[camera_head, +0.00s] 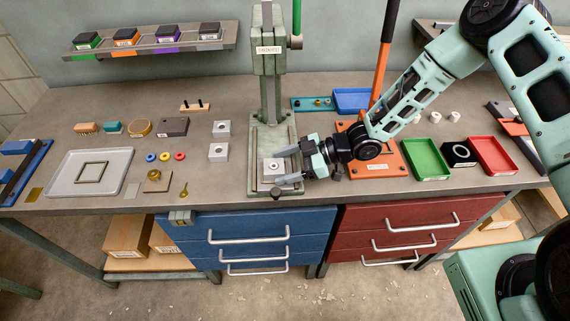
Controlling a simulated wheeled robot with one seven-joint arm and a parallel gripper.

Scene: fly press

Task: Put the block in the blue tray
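A pale metal block (271,167) with a round mark on top sits on the base of the green fly press (268,60). My gripper (279,169) reaches in from the right, with one finger behind the block and one in front of it. The fingers look spread; whether they touch the block is too small to tell. The blue tray (352,101) stands at the back of the bench, right of the press, and is partly hidden by the orange lever. Two similar blocks, one farther back (221,129) and one nearer (218,153), lie left of the press.
The orange lever (384,65) rises from an orange base beside my arm. A green tray (426,159) and a red tray (493,156) lie to the right, with a black part (458,153) between them. A grey tray (75,187) lies at the left.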

